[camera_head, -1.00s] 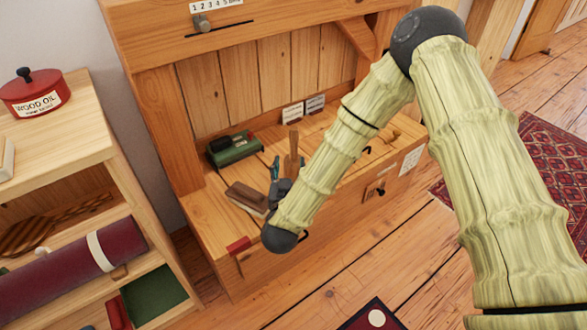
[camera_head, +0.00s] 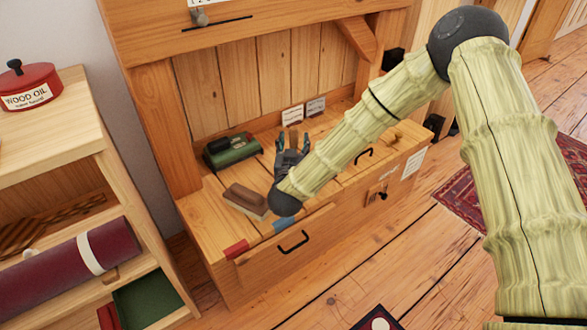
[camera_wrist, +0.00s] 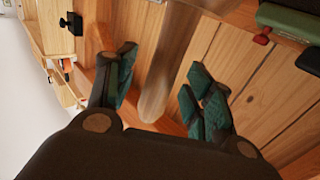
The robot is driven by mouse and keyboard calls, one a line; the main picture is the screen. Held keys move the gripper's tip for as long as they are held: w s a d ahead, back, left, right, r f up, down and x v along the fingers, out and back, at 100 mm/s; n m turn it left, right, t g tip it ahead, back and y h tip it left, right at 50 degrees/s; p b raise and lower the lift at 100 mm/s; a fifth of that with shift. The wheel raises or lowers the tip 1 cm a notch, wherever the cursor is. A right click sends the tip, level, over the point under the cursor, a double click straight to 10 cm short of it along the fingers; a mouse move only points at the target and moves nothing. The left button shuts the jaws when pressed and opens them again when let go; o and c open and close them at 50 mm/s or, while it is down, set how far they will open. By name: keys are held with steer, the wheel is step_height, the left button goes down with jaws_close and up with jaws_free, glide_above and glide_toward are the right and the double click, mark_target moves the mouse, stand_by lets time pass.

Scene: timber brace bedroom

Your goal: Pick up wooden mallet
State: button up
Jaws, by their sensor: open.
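The wooden mallet's rounded handle (camera_wrist: 165,70) shows in the wrist view, running from the top edge down between my fingers; its head is not clearly visible. My gripper (camera_wrist: 160,95) is open, with its green-padded fingers on either side of the handle. I see gaps on both sides, so it is not clamped. In the head view my gripper (camera_head: 292,142) is over the wooden bench top, fingers pointing toward the back panel. A bit of brown wood shows between the fingers there; my arm and fingers hide most of it.
A dark brown block on a pale base (camera_head: 246,199) lies left of my gripper. A green box-like tool (camera_head: 232,152) stands behind it. Two small cards (camera_head: 304,110) stand at the bench's back. A drawer handle (camera_head: 292,242) is on the front. A shelf unit (camera_head: 150,225) stands at left.

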steer(key=shift+w, duration=0.35)
steer(key=shift+c, duration=0.2)
steer(key=c, duration=1.1)
steer(key=shift+r, duration=0.1)
